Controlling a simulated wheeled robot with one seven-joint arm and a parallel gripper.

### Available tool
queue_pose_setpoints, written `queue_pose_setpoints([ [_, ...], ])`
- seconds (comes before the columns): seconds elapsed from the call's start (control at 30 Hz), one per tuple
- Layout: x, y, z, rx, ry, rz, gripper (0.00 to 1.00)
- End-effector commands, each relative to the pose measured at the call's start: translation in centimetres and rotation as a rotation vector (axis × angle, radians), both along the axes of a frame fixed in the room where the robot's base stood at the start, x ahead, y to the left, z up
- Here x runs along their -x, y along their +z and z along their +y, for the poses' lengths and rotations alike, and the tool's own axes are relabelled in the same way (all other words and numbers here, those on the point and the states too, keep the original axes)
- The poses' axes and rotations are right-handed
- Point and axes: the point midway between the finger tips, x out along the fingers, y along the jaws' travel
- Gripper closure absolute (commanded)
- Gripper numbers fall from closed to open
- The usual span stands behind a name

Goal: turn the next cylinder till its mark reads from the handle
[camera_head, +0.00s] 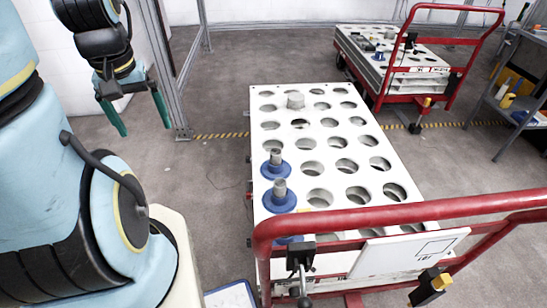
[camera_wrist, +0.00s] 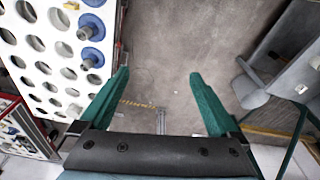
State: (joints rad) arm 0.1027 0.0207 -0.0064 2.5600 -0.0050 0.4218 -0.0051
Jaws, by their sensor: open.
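A white tray trolley (camera_head: 330,140) with rows of round holes stands in the middle of the head view. Two grey cylinders with blue flanges, a far one (camera_head: 276,167) and a near one (camera_head: 280,198), stand upright along its left edge. A third blue flange (camera_head: 289,240) is mostly hidden behind the red handle (camera_head: 400,215). The blue-flanged cylinders also show in the wrist view (camera_wrist: 89,57). No mark is readable on them. My gripper (camera_head: 143,126) is open and empty, over the floor left of the trolley, apart from the cylinders.
A second red trolley (camera_head: 410,85) with stacked white trays stands at the back right. A grey shelf (camera_head: 505,115) with small items is at the right edge. A metal frame post (camera_head: 175,80) rises behind my gripper. The floor left of the trolley is clear.

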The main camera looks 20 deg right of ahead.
Motion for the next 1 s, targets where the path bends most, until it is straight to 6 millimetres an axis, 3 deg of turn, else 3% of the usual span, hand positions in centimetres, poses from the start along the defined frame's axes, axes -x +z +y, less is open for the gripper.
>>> queue_pose_setpoints([
  [0.5, 0.0, 0.0, 0.0, 0.000, -0.002, 0.000, 0.03],
  [0.63, -1.1, -0.9, -0.7, -0.019, -0.081, 0.008, 0.03],
  [0.77, -4.1, -3.4, -3.2, -0.075, -0.321, 0.031, 0.03],
  [1.0, -10.9, -9.8, -11.1, -0.218, -0.945, 0.079, 0.03],
])
